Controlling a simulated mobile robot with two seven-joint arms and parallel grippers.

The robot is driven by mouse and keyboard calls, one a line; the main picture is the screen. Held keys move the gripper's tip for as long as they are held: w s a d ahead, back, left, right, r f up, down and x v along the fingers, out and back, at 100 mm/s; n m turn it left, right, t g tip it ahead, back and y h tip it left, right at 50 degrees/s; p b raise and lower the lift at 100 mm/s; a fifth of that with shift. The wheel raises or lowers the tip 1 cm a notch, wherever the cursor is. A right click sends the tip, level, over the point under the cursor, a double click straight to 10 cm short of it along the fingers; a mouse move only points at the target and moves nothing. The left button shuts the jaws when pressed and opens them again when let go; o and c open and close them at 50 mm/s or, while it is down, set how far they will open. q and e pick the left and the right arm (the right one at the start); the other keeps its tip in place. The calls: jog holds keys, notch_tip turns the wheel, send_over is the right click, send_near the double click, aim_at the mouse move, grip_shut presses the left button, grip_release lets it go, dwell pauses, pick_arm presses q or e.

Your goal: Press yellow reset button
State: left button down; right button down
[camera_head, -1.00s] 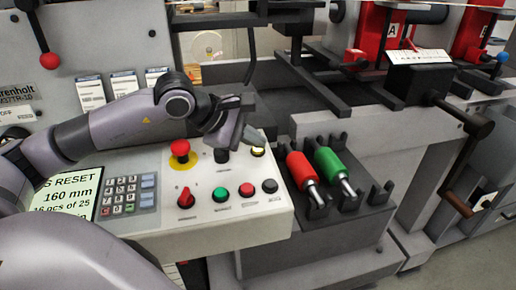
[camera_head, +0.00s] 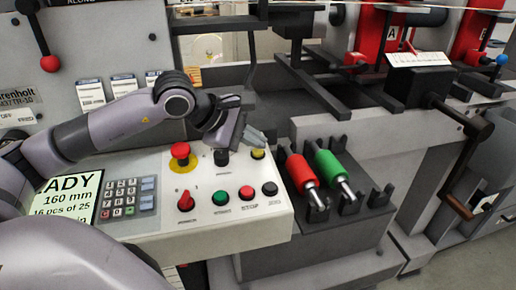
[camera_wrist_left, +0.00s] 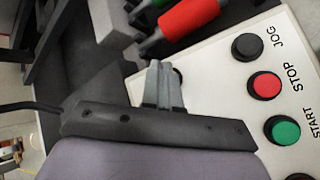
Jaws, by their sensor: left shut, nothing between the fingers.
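The yellow reset button (camera_head: 258,154) is at the upper right of the white control panel (camera_head: 150,222). My left gripper (camera_head: 262,138) is shut and empty, just above and behind the button in the head view. I cannot tell whether the fingertips touch it. In the left wrist view the shut fingers (camera_wrist_left: 157,68) point over the panel's edge, and the yellow button is hidden; only a dark round part shows beside the fingertips. The screen (camera_head: 68,198) shows text ending in "ADY" and "160 mm". My right gripper is not in view.
A red emergency stop (camera_head: 180,151) on a yellow disc, a black knob (camera_head: 221,156), a red selector (camera_head: 186,201), and green (camera_head: 219,193), red (camera_head: 246,191) and black (camera_head: 270,188) buttons share the panel. Red (camera_head: 301,172) and green (camera_head: 329,164) handled tools lie in a rack at right.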

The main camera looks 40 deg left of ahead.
pick_arm(q)
jog(key=shift+r, duration=0.3)
jog(key=r+p, duration=0.2)
jog(key=r, duration=0.1)
jog(key=r+p, duration=0.1)
jog(key=r, duration=0.1)
jog(key=shift+s+d, duration=0.3)
jog(key=shift+d, duration=0.05)
dwell(0.8)
